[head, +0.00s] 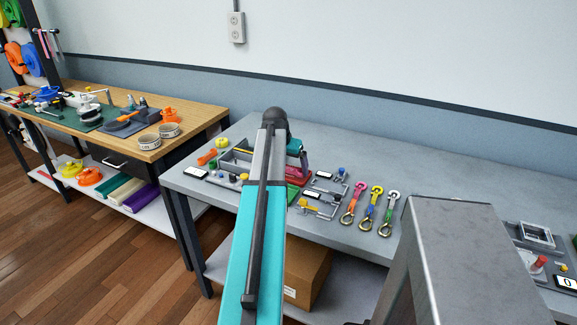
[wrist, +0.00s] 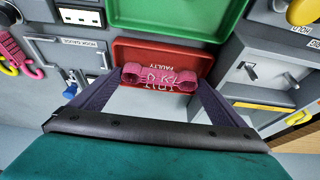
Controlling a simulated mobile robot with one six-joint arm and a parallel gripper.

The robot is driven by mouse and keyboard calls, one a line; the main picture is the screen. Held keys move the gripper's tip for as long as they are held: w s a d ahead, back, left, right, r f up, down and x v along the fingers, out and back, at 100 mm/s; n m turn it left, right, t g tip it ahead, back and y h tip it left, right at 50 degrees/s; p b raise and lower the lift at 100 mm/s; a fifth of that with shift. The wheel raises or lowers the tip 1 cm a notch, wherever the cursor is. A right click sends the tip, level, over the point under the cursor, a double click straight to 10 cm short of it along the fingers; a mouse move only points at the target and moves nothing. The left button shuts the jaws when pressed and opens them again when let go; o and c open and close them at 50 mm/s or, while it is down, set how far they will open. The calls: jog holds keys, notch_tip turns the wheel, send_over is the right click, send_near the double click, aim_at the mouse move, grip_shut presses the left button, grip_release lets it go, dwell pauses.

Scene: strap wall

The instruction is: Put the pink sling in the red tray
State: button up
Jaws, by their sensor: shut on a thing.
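A pink sling (wrist: 134,76), bundled with thicker ends, lies across between the two fingertips of my gripper (wrist: 160,80). My gripper is shut on it. The red tray (wrist: 150,50), marked FAULTY, is right behind the sling in the wrist view. I cannot tell whether the sling touches the tray floor.
A green tray (wrist: 180,15) adjoins the red one. Grey boxes (wrist: 262,65) stand at right in the wrist view. A wooden bench (head: 150,105) stands left.

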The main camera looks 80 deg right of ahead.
jog(key=shift+a+f, duration=0.3)
jog(key=shift+f, duration=0.45)
jog(key=o, duration=0.8)
jog(key=shift+c, duration=0.2)
jog(key=shift+d+r+p, duration=0.25)
jog(key=shift+r+p, duration=0.6)
jog(key=shift+r, duration=0.2)
jog(key=shift+d+r+p, duration=0.1)
jog(key=shift+r+p, duration=1.2)
jog(key=shift+r, duration=0.85)
jog(key=shift+c, duration=0.4)
